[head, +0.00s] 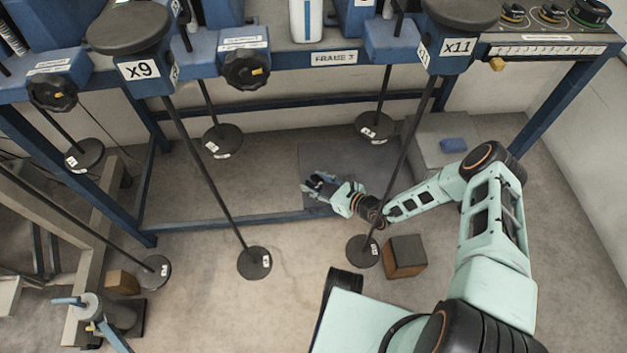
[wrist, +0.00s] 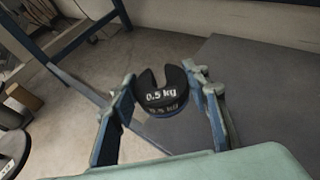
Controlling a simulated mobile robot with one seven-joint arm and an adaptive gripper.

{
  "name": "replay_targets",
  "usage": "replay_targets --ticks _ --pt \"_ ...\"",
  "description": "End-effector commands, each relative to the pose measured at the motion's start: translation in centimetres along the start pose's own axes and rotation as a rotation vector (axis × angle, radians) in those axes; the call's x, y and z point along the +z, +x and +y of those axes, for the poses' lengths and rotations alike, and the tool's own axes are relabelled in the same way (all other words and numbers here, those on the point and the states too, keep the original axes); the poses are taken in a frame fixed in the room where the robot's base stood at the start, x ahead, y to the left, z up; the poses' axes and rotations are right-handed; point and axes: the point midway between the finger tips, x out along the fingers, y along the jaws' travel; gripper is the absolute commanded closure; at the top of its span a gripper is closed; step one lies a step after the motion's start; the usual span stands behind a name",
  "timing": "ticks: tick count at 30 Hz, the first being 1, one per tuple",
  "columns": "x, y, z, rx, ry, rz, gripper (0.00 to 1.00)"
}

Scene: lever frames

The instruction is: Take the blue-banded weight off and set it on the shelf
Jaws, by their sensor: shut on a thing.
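A dark slotted weight (wrist: 160,98) marked 0.5 kg sits between my two fingers in the wrist view. In the head view the gripper is over a dark grey plate (head: 335,155), below the frame's beam, and the weight is small there. A low grey ledge (head: 432,132), possibly the shelf, stands to the right with a blue block (head: 453,145) on it.
Hanging rods with round plates surround the space; the nearest rod's plate (head: 363,251) is just below my wrist, beside a brown box (head: 405,256). Another plate (head: 254,263) hangs to the left. A blue frame bar (head: 240,221) runs low behind.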

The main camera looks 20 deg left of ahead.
Motion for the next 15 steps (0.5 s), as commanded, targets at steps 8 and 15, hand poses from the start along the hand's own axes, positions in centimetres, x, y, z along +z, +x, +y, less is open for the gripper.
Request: replay_targets --ticks 8,15 --pt "-1.2 0.6 -0.1 -0.001 -0.001 -0.004 0.89" --pt "-3.2 1.4 -0.1 -0.001 -0.001 -0.004 0.89"
